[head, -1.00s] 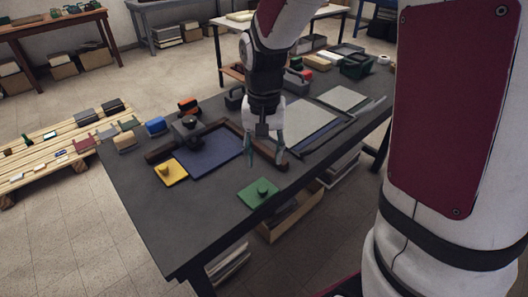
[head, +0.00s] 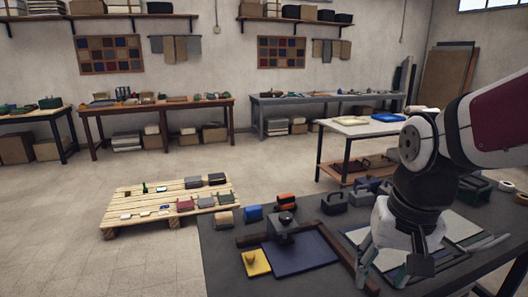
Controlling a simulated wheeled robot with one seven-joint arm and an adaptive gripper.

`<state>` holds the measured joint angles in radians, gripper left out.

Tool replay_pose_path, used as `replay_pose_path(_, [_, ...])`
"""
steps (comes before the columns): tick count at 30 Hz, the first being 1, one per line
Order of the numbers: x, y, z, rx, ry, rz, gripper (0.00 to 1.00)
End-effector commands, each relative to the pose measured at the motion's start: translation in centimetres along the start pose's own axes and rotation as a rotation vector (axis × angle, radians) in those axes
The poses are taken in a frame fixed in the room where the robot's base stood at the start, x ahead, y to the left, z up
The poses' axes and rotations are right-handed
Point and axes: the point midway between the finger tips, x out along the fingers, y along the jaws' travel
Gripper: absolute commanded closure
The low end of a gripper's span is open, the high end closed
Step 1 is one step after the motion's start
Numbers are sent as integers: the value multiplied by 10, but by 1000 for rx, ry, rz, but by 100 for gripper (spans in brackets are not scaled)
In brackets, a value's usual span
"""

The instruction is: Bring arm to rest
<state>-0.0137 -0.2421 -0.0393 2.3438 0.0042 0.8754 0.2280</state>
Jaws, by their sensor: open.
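My gripper (head: 385,262) hangs over the dark table (head: 222,264) at the lower right of the head view. Its fingers are apart and nothing shows between them. My arm comes in from the right edge and bends down at the wrist. A dark block with a round knob (head: 287,227) stands at the panel's back edge.
Pale panels (head: 466,226) lie right of the gripper. A pallet with small goods (head: 150,204) sits on the floor at left. Open floor lies beyond.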

Motion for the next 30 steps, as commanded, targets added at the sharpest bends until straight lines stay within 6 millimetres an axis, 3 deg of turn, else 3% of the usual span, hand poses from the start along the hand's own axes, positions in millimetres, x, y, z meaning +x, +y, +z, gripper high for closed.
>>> replay_pose_path(1, [-17, 3, 13, -27, 29, -7, 55])
replay_pose_path(6, [-53, 11, 53, -122, 102, -16, 55])
replay_pose_path(12, [-76, 20, 91, -213, 172, -15, 55])
replay_pose_path(18, [-83, 24, 107, -254, 201, -11, 55])
replay_pose_path(30, [-83, 24, 108, -257, 202, -11, 55])
